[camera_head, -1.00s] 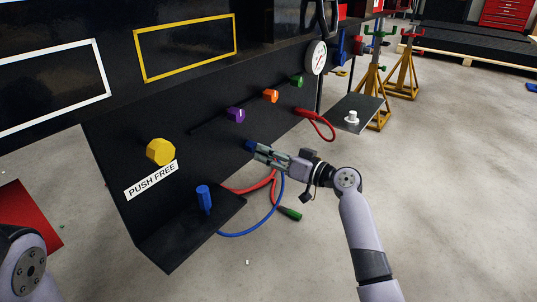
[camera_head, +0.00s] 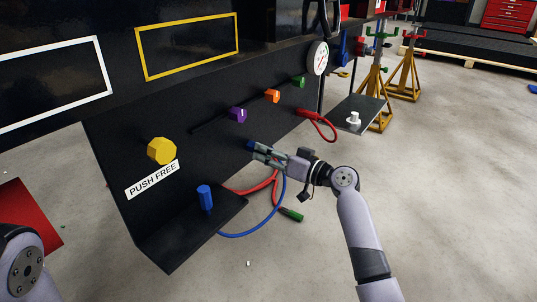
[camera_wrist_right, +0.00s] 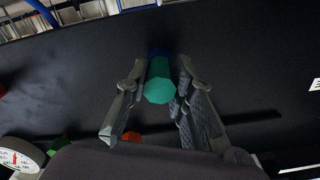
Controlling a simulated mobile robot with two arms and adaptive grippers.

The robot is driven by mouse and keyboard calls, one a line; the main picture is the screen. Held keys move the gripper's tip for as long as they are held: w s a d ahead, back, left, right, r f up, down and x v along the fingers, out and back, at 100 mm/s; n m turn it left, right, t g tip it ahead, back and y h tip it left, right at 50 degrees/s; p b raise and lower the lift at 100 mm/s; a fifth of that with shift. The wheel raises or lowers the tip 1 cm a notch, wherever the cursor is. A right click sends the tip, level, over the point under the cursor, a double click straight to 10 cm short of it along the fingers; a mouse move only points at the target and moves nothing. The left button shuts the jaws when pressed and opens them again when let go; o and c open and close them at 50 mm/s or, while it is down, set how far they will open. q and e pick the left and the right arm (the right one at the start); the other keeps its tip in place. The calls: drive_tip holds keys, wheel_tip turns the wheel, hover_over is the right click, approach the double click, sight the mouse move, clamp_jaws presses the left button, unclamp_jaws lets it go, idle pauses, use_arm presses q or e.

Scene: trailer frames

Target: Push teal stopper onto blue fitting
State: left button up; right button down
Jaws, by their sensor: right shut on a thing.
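In the right wrist view the teal stopper (camera_wrist_right: 160,88) sits between the fingers of my right gripper (camera_wrist_right: 155,82), its flat end facing the camera. The fingers are shut on it. The blue fitting (camera_wrist_right: 160,53) shows as a dark blue edge right behind the stopper, against the black panel. In the head view the blue fitting (camera_head: 250,145) is on the panel, just ahead of the fingertips of my right gripper (camera_head: 261,153). The stopper looks in line with the fitting; whether it is seated cannot be told. My left gripper is out of view.
The black panel (camera_head: 110,150) carries yellow (camera_head: 161,151), purple (camera_head: 238,115), orange (camera_head: 272,96) and green (camera_head: 299,82) knobs. A blue peg (camera_head: 204,197) stands on a lower shelf (camera_head: 170,245). Red (camera_head: 262,186) and blue (camera_head: 258,229) hoses hang below my right gripper.

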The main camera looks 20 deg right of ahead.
drive_tip(key=c, duration=1.3)
unclamp_jaws()
drive_tip(key=v, duration=1.2)
